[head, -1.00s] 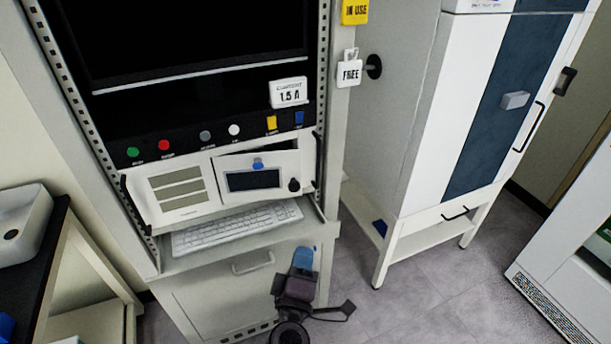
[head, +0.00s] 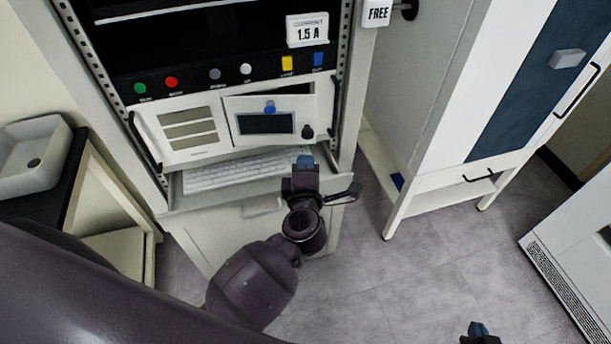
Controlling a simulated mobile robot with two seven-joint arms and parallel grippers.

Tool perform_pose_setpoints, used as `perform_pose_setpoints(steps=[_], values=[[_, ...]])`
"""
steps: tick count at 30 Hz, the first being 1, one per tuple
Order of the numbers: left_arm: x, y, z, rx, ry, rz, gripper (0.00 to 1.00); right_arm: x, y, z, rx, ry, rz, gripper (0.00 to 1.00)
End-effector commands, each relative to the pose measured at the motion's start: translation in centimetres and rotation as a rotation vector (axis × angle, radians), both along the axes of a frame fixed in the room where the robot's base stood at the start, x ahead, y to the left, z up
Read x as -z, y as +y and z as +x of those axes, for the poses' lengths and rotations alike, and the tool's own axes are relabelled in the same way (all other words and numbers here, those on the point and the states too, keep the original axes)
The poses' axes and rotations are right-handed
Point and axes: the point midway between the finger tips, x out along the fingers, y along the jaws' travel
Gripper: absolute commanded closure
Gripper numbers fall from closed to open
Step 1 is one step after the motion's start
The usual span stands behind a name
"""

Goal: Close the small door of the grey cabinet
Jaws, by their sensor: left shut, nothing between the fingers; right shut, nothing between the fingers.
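The grey cabinet (head: 343,120) stands at the left centre. Its small door (head: 235,127) is a light panel with a dark display window, a blue piece on its top edge and a black knob at its lower right. A dark gap shows above the door, so it stands slightly ajar. My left gripper (head: 304,162) is shut and empty, below and in front of the door, over the right end of the keyboard tray. It appears apart from the door. My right gripper (head: 478,328) is shut at the bottom edge, over the floor, far from the door; most of it is cut off.
A keyboard (head: 230,174) lies on a pulled-out tray under the door. A drawer front is below it. A white cabinet with a blue panel (head: 515,90) stands to the right. A white basin (head: 35,150) is at the left. The floor between the cabinets is clear.

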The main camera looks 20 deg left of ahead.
Motion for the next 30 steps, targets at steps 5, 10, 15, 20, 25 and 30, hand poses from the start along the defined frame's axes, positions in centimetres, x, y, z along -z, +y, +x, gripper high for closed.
perform_pose_setpoints(steps=[5,10,15,20,25,30], values=[[0.0,1.0,3.1,0.001,-0.002,0.001,1.0,-0.2,0.1,0.5,-0.002,-0.01,0.0,1.0],[0.2,1.7,5.3,0.001,-0.001,0.001,1.0,-0.4,0.1,0.9,-0.004,-0.017,0.0,1.0],[0.3,2.1,6.6,0.001,-0.001,0.0,1.0,-0.3,0.1,0.9,-0.004,-0.017,0.0,1.0],[0.2,2.2,7.0,0.0,0.0,-0.001,1.0,-0.2,0.1,0.7,-0.003,-0.014,-0.001,1.0],[0.3,2.3,7.0,0.0,0.0,-0.001,1.0,0.0,0.0,0.3,-0.001,-0.005,-0.001,1.0],[0.2,2.2,7.2,-0.008,-0.001,-0.001,1.0,0.2,-0.1,-0.1,0.001,0.002,-0.001,1.0]])
